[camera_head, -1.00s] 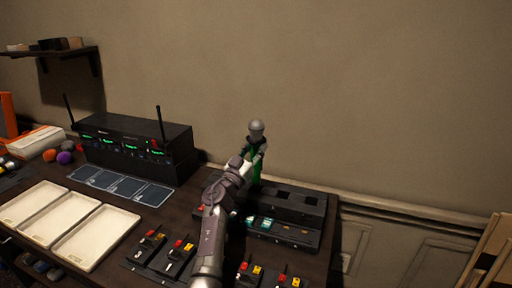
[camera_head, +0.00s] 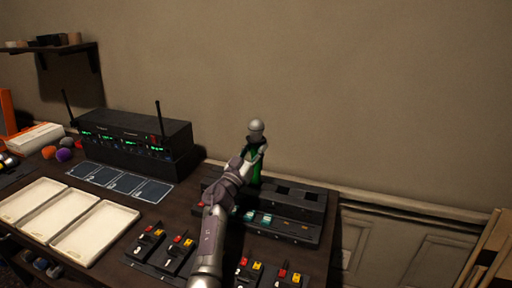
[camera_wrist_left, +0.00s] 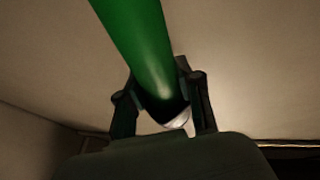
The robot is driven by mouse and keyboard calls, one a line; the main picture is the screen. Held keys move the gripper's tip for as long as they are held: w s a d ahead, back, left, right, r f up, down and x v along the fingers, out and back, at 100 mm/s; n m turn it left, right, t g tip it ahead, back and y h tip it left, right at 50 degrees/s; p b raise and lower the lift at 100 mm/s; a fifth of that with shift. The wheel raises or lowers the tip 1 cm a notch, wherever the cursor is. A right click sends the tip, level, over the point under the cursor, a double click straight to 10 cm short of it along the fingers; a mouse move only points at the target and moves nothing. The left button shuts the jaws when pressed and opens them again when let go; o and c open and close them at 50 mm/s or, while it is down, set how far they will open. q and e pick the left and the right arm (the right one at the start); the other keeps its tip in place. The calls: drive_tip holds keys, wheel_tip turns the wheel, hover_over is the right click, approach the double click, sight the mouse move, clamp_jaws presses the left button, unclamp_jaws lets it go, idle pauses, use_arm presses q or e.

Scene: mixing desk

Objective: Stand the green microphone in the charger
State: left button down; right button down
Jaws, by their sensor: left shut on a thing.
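The green microphone (camera_head: 256,171) stands about upright with its silver head up, at the left part of the black charger (camera_head: 302,198). My left gripper (camera_head: 255,153) is shut on its upper body, just below the head. In the left wrist view the green body (camera_wrist_left: 140,45) runs between the two fingers of my left gripper (camera_wrist_left: 160,100). The microphone's lower end is hidden behind my arm, so I cannot tell whether it sits in a slot. Two dark slots to its right look empty. My right gripper is not in view.
A black receiver rack (camera_head: 135,142) with two antennas stands to the left. White trays (camera_head: 95,232) lie at the front left. Small black units with red and yellow parts (camera_head: 172,250) lie in front of the charger. The wall is close behind.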

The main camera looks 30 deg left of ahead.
use_arm(q)
drive_tip(key=shift+f+b, duration=1.35)
drive_tip(key=shift+f, duration=0.6)
drive_tip(key=shift+r, duration=0.1)
drive_tip(key=c, duration=0.7)
unclamp_jaws()
drive_tip(key=shift+o, duration=0.4)
drive_tip(key=o, duration=0.5)
drive_tip(key=shift+o, duration=0.2)
